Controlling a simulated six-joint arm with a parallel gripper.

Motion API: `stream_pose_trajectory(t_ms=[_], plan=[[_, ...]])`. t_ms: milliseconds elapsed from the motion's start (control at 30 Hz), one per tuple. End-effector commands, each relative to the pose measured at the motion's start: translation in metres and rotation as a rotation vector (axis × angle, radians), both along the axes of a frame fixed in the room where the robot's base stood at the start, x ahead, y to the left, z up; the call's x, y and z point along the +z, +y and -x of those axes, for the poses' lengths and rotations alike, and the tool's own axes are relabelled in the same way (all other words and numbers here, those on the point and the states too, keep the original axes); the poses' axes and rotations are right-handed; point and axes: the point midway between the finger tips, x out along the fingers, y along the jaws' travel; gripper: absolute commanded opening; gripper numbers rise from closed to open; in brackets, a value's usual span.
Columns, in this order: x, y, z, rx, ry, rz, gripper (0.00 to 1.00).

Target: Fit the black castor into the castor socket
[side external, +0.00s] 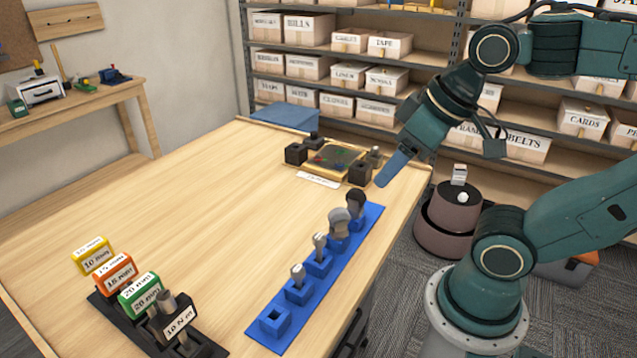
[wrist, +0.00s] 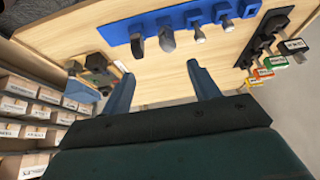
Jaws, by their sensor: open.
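A blue rack (side external: 262,337) lies along the table's right side, with a row of blue blocks on it. A dark rounded piece (side external: 356,203) stands at its far end, and looks like the black castor; it also shows in the wrist view (wrist: 137,45). A grey rounded piece (side external: 340,220) stands beside it. The nearest blue block (side external: 275,321) has an empty square opening. I cannot tell which opening is the castor socket. My gripper (side external: 384,183) is above the table's right edge near the rack's far end. In the wrist view its two fingers (wrist: 162,88) are apart with nothing between them.
A tan board (side external: 335,158) with dark blocks around it and a white label sits at the back. A black rack (side external: 205,347) with yellow, orange, green and black labelled tools stands front left. The table's middle is clear. Shelves of boxes stand behind.

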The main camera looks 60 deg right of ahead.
Motion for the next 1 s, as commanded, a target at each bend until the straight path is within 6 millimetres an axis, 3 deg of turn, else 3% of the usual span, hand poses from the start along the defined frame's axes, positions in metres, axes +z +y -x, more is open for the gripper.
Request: stream_pose_trajectory(t_ms=[633, 767, 1000], plan=[[0.001, -0.001, -0.002, -0.034, 0.012, -0.015, 0.6], [0.002, -0.003, -0.007, -0.118, 0.043, -0.052, 0.6], [0.004, -0.011, -0.025, -0.414, 0.138, -0.164, 0.6]])
